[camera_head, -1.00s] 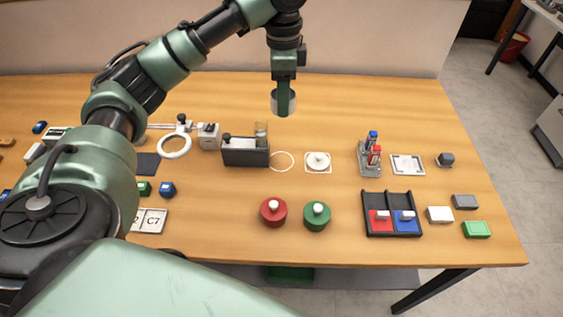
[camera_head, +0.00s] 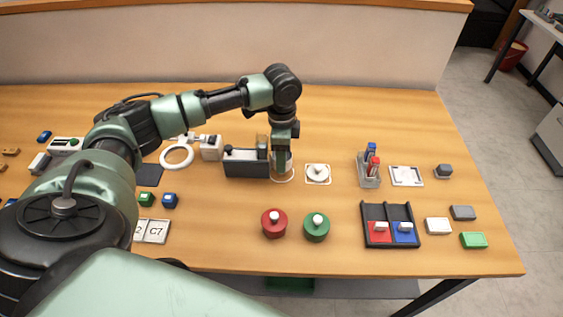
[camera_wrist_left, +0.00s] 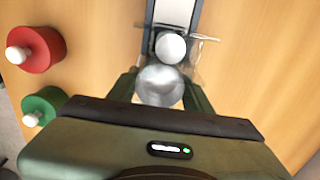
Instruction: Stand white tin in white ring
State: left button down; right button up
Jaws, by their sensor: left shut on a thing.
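The white tin (camera_head: 289,164) is held upright between the fingers of my left gripper (camera_head: 283,158), low over the table. The gripper is shut on it and partly hides it. In the left wrist view the round top of the tin (camera_wrist_left: 160,85) shows between the fingers. My right gripper is not in view.
A dark box with a clear upright part (camera_head: 246,164) stands close to the left of the tin. A white square with a knobbed piece (camera_head: 318,174) is close to the right. Red (camera_head: 274,223) and green (camera_head: 316,227) knobbed lids lie in front, with bare table between.

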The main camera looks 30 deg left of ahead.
pick_arm(q)
notch_tip(320, 180, down, 3)
jog(key=shift+f, duration=0.1)
jog(key=shift+f, duration=0.1)
jog(key=c, duration=0.6)
grip_release()
notch_tip(320, 180, up, 12)
jog(key=shift+r+b, duration=0.1)
jog(key=shift+b, duration=0.75)
